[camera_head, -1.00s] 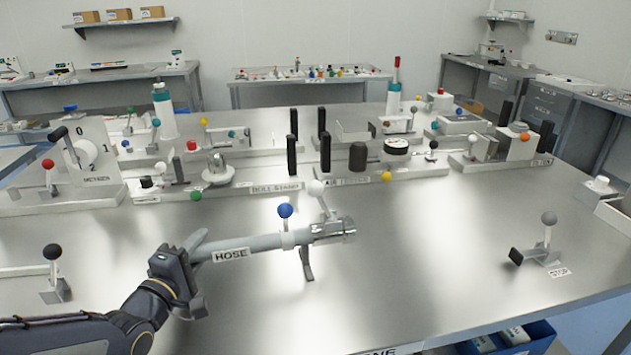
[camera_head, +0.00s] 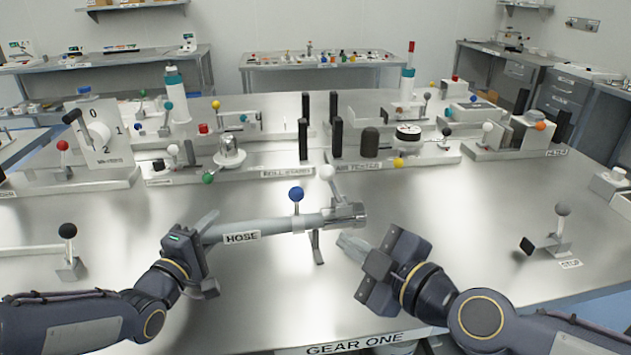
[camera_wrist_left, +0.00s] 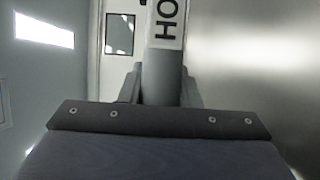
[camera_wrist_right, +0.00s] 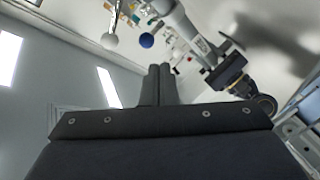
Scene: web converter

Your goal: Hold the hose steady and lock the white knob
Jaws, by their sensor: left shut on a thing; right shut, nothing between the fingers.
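The grey hose (camera_head: 270,226) with a HOSE label lies across the middle of the bench, with a metal coupling (camera_head: 347,215) at its right end. The white knob (camera_head: 327,172) stands on a lever above the coupling, and a blue knob (camera_head: 296,194) stands to its left. My left gripper (camera_head: 208,238) is shut on the hose's left end; the hose also shows between its fingers in the left wrist view (camera_wrist_left: 162,75). My right gripper (camera_head: 352,245) is shut and empty, just below and right of the coupling, apart from it. The white knob also shows in the right wrist view (camera_wrist_right: 109,41).
A STOP lever with a grey knob (camera_head: 563,209) stands at the right. A black-knobbed lever (camera_head: 68,231) stands at the left. Several fixtures, including the roll stand (camera_head: 230,150), line the back of the bench.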

